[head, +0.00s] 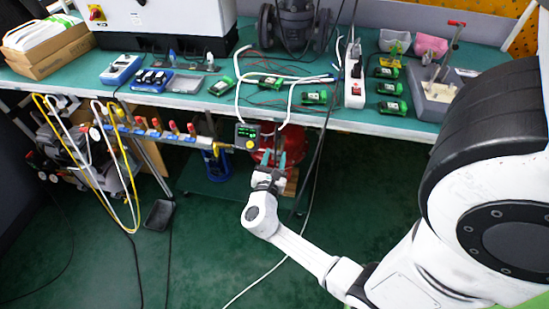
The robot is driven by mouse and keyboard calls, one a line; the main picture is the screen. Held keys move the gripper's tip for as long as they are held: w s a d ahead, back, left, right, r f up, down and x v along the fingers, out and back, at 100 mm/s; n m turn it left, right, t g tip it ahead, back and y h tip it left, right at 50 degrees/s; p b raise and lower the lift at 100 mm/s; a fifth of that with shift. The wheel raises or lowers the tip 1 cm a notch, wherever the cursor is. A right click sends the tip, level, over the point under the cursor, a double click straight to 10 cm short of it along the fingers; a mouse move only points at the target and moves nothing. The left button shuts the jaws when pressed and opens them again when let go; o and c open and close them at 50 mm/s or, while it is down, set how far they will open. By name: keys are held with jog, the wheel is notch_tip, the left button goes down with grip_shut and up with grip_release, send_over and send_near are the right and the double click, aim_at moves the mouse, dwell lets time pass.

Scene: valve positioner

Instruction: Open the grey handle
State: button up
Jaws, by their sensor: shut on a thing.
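My gripper (270,162) is at the valve under the front edge of the bench, with its grey-green fingers pointing up and away from me. It is shut on a small part there, which appears to be the grey handle; the fingers and wrist hide most of it, so its angle cannot be told. The red valve body (265,156) shows behind and around the fingers. A dark positioner box (247,136) with green lights and a yellow knob sits just above and left of the fingers.
The green workbench (205,103) overhangs the valve and carries several green devices and cables. A manifold with red taps (172,127) and yellow and white hoses stands left. A blue stand (216,163) is left of the valve.

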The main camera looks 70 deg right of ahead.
jog(key=shift+f+m+b, duration=0.1)
jog(key=shift+m+b, duration=0.2)
jog(key=shift+b, duration=0.1)
jog(key=shift+f+m+b, duration=0.1)
jog(key=shift+m+b, duration=7.6)
jog(key=shift+m, duration=0.2)
jog(key=o, duration=1.1)
jog(key=shift+c, duration=0.2)
jog(key=a, duration=1.1)
jog(key=shift+s+p, duration=0.4)
jog(key=shift+s, duration=0.05)
